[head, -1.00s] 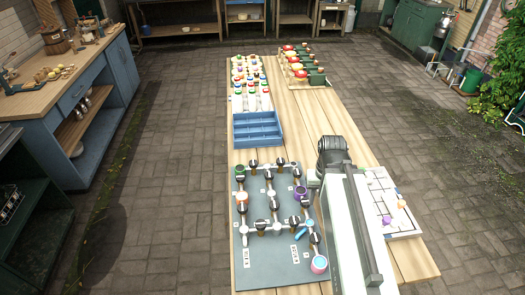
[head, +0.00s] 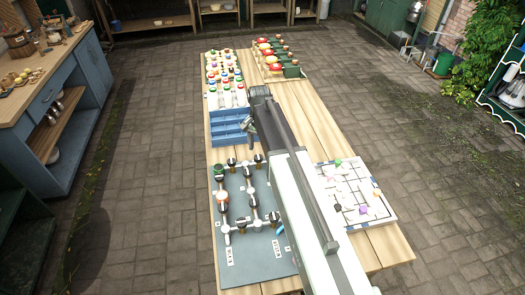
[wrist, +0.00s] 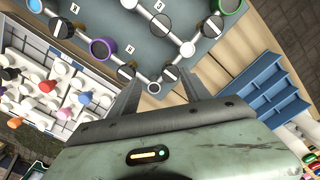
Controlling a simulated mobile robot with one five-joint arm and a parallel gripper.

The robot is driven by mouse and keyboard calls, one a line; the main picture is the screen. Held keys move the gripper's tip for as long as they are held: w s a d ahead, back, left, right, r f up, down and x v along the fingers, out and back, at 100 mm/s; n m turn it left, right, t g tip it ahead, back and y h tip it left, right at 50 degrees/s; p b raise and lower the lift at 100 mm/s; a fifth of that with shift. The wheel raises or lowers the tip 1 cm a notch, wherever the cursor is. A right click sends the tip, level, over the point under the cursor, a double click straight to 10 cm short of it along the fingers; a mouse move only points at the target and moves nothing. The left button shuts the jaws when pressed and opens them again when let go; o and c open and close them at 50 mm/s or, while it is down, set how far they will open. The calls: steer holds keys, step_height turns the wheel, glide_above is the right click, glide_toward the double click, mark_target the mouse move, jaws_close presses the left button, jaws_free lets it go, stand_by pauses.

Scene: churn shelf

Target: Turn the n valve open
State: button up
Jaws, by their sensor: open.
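A grey valve board (head: 245,262) lies on the near part of the wooden table. It carries white pipes with several black-and-white round valves, such as one at the top edge (head: 258,158). Small letter labels stand beside the valves; I cannot tell for sure which reads n. My gripper (head: 249,132) hangs near the board's far edge. In the wrist view my gripper (wrist: 160,82) is open, with a white pipe corner (wrist: 153,87) appearing between its fingers. One valve (wrist: 127,71) shows by the left finger and another (wrist: 170,75) by the right finger. I see no contact.
A blue compartment tray (head: 226,122) lies just beyond the board. A white game board (head: 335,195) with coloured pieces lies to the right, past my arm. My arm hides the board's right side.

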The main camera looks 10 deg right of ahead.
mark_target(258, 157)
steer(key=w, duration=0.1)
steer(key=w+m, duration=0.1)
steer(key=w, duration=0.1)
steer(key=shift+r, duration=0.35)
steer(key=shift+s+f+b, duration=0.1)
steer(key=shift+f+b, duration=0.4)
steer(key=shift+f, duration=0.1)
step_height(258, 157, down, 7)
steer(key=b, duration=0.7)
steer(key=shift+r, duration=0.15)
